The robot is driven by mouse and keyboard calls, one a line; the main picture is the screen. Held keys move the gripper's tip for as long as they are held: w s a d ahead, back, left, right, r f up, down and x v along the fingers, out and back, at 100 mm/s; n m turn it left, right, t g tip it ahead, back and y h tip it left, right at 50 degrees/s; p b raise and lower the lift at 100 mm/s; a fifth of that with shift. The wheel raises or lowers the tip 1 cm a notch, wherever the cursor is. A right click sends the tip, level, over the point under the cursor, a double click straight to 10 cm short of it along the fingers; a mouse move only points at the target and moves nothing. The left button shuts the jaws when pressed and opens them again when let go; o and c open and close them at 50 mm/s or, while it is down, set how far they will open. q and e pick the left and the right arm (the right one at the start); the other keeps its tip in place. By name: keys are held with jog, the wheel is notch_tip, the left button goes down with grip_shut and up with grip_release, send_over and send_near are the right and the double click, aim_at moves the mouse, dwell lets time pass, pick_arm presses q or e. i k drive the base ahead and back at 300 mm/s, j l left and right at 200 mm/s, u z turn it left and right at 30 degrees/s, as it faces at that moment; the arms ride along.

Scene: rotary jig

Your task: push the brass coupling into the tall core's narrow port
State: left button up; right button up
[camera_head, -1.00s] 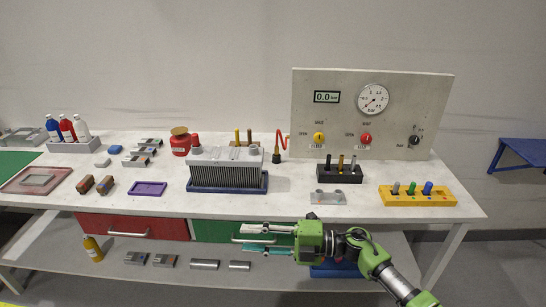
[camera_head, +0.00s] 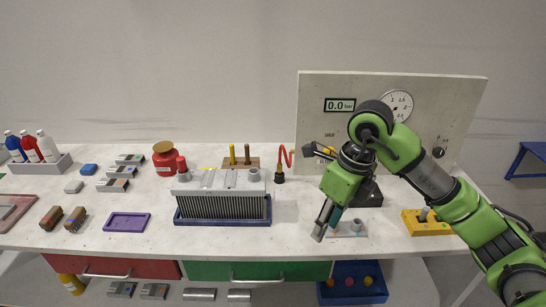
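The tall core, a finned grey block (camera_head: 222,207) in a blue tray, stands at mid-bench. A red hose (camera_head: 285,151) ends in a dark fitting with a brass-coloured part (camera_head: 280,177), right of the core; I cannot tell if this is the brass coupling. My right gripper (camera_head: 327,228) points down over a small clear plate (camera_head: 352,230), right of the core. Whether its fingers hold anything is unclear. My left gripper is not in view.
A gauge panel (camera_head: 313,92) stands behind. A purple tray (camera_head: 127,222) lies left of the core. The front bench strip is clear.

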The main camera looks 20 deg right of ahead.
aim_at(245, 200)
jog(key=i, duration=1.25)
